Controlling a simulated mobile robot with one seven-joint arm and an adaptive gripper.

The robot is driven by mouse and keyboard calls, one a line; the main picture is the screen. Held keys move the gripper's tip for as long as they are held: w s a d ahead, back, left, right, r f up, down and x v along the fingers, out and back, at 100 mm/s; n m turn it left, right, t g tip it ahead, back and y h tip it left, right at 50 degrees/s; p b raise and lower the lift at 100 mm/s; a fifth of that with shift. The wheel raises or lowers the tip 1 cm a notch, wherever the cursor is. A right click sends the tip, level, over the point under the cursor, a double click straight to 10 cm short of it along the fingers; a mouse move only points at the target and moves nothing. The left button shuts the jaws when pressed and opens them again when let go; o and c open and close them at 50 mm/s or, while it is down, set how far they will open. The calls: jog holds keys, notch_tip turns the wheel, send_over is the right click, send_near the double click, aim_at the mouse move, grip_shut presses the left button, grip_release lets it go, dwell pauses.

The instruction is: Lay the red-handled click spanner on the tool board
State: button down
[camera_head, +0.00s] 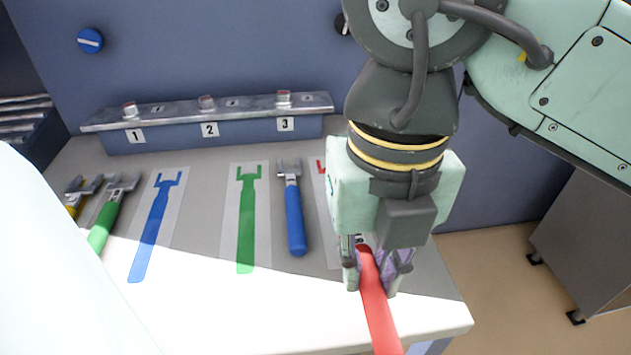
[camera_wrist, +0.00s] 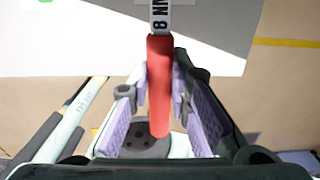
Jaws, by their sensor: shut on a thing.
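The red-handled click spanner (camera_head: 379,312) is in my gripper (camera_head: 374,280). Its red handle points down and toward the camera in the head view; its head end is hidden behind the gripper. In the wrist view the red handle (camera_wrist: 160,85) lies between the purple finger pads of my gripper (camera_wrist: 158,100), with a white lettered label beyond it. The gripper is at the right front edge of the grey bench top. The tool board shows a blue outline (camera_head: 153,230), a green outline (camera_head: 246,225) and a red outline (camera_head: 322,170), mostly hidden by my gripper.
A blue-handled spanner (camera_head: 294,215) lies between the green and red outlines. A green-handled spanner (camera_head: 106,222) and a yellow-handled one (camera_head: 74,203) lie at left. A numbered metal rail (camera_head: 180,112) runs along the back. A grey cabinet (camera_head: 590,245) stands at right.

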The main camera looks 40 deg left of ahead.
jog(key=shift+w+a, duration=0.2)
jog(key=shift+a, duration=0.35)
jog(key=w+a+p, duration=0.1)
jog(key=w+a, duration=0.2)
jog(key=w+a+f+p, duration=0.1)
jog(key=w+a, duration=0.3)
jog(key=w+a+p, duration=0.2)
jog(key=w+a, duration=0.1)
jog(key=shift+w+a+f, duration=0.15)
jog(key=shift+w+a, duration=0.1)
jog(key=shift+w+a+f, duration=0.1)
jog(key=shift+w, duration=0.1)
jog(key=shift+f, duration=0.2)
jog(key=shift+f+p, duration=0.55)
jog(key=shift+f, duration=1.05)
jog(key=shift+f, duration=0.15)
jog(key=c, duration=2)
grip_release()
jog(key=shift+b, duration=0.3)
jog(key=o, duration=0.5)
